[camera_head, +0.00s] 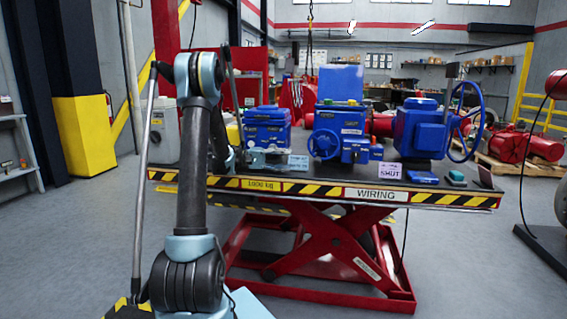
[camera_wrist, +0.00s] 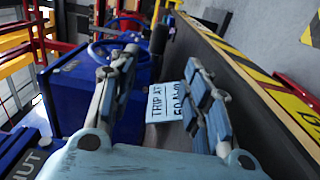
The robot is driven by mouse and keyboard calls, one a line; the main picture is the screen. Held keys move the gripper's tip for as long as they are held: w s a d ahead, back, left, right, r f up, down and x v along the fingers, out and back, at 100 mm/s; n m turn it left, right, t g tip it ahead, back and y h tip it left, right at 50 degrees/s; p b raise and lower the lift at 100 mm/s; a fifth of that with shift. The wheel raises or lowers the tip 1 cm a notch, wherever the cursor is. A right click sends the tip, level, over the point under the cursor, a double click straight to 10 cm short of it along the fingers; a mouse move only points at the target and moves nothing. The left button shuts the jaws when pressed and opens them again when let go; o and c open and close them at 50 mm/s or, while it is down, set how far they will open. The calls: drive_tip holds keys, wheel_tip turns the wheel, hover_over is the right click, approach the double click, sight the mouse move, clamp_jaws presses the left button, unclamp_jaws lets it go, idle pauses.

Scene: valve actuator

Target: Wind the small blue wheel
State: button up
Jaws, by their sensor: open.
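The small blue wheel (camera_head: 323,145) is upright on the front of the middle blue valve unit (camera_head: 340,120) on the lift table. In the wrist view, a blue wheel rim (camera_wrist: 108,48), seemingly the small one, shows beyond the left finger, partly hidden by it. My gripper (camera_head: 277,157) is low over the table, left of the small wheel and apart from it. In the wrist view, my gripper (camera_wrist: 162,70) has its two jointed fingers spread with nothing held. A white tag reading "TRIP AT" (camera_wrist: 168,102) shows between the fingers.
The lift table (camera_head: 455,198) has a striped front edge. A larger blue wheel (camera_head: 466,120) is on the right unit (camera_head: 420,130). Another blue unit (camera_head: 266,128) stands behind my gripper. A "SHUT" sign (camera_head: 390,171) stands at the front. Floor before the table's right half is clear.

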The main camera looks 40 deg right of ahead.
drive_tip(key=shift+d+r+n, duration=0.15)
drive_tip(key=shift+n, duration=0.15)
drive_tip(key=c, duration=0.9)
drive_tip(key=n, duration=0.1)
drive_tip(key=r+n+t+y, duration=0.1)
drive_tip(key=shift+w+d+n, duration=0.1)
drive_tip(key=shift+d+n, duration=0.25)
drive_tip(key=shift+n, duration=0.05)
clamp_jaws()
drive_tip(key=n+t, duration=0.1)
drive_tip(key=n, duration=0.1)
drive_tip(key=r+n+t+y, duration=0.1)
drive_tip(key=shift+w+d+r+n, duration=0.15)
drive_tip(key=shift+w+r+n, duration=0.05)
drive_tip(key=shift+n, duration=0.2)
drive_tip(key=shift+r+n+t+y, duration=0.3)
drive_tip(key=shift+r+n+y, duration=0.1)
drive_tip(key=shift+n, duration=0.5)
wheel_tip(320, 180, up, 5)
drive_tip(key=a+n+t+y, duration=0.3)
drive_tip(key=n, duration=0.6)
drive_tip(key=x, duration=0.6)
drive_tip(key=w+x, duration=0.1)
drive_tip(key=x, duration=0.2)
drive_tip(key=shift+f, duration=0.3)
drive_tip(key=s+d, duration=0.2)
drive_tip(key=shift+s+f, duration=0.25)
drive_tip(key=shift+s+d, duration=0.45)
